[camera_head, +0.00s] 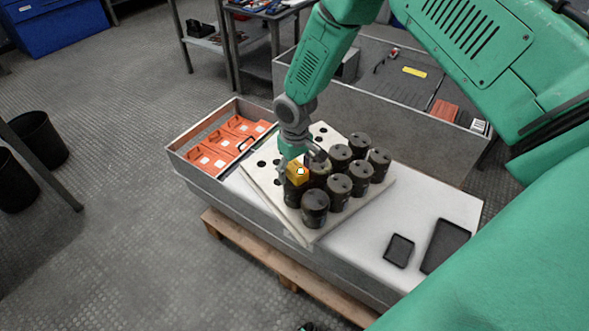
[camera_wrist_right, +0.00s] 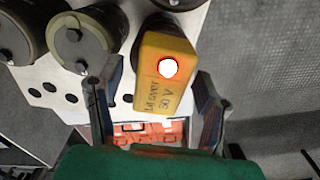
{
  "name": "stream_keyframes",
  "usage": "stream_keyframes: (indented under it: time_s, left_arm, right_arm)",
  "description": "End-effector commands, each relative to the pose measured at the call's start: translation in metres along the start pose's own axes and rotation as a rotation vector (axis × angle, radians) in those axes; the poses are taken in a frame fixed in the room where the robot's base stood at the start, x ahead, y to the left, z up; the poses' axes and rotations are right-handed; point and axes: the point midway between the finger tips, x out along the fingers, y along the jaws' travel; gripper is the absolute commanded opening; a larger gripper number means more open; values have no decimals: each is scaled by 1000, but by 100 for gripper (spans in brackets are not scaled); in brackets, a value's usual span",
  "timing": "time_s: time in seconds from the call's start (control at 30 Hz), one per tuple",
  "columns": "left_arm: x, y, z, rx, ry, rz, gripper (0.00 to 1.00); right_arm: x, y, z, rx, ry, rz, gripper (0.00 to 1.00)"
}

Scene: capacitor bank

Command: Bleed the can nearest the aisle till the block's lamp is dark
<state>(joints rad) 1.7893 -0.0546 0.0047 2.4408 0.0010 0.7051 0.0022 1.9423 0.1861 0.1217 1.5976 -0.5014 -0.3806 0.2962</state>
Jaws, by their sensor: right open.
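The yellow block (camera_head: 297,169) sits at a dark can (camera_head: 293,193) on the left side of the group, seemingly on its top. In the right wrist view the block (camera_wrist_right: 160,88) reads "Lit over 50 V", and its round lamp (camera_wrist_right: 169,67) glows white with a red rim. My right gripper (camera_head: 301,161) is open, with one finger on each side of the block and visible gaps in the wrist view. Several more dark cans (camera_head: 340,188) with two studs on top stand on the pale holed board (camera_head: 317,234). My left gripper is out of view.
Orange pieces (camera_head: 213,158) lie in a tray at the bench's left end. Two black trays (camera_head: 399,250) lie on the white top at right. A grey-walled bench (camera_head: 370,119) stands behind. Open floor (camera_head: 120,230) is at left.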

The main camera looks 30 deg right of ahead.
Motion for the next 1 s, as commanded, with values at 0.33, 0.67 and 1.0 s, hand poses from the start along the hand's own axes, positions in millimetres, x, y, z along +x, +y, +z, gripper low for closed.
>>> stream_keyframes:
  time_s: [0.33,0.67,1.0]
  left_arm:
    - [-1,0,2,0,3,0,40]
    - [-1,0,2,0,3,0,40]
    - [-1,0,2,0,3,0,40]
  right_arm:
    - [-41,0,-1,0,4,0,60]
    - [-104,1,-1,1,1,-1,60]
    - [-118,0,-1,0,-2,-1,60]
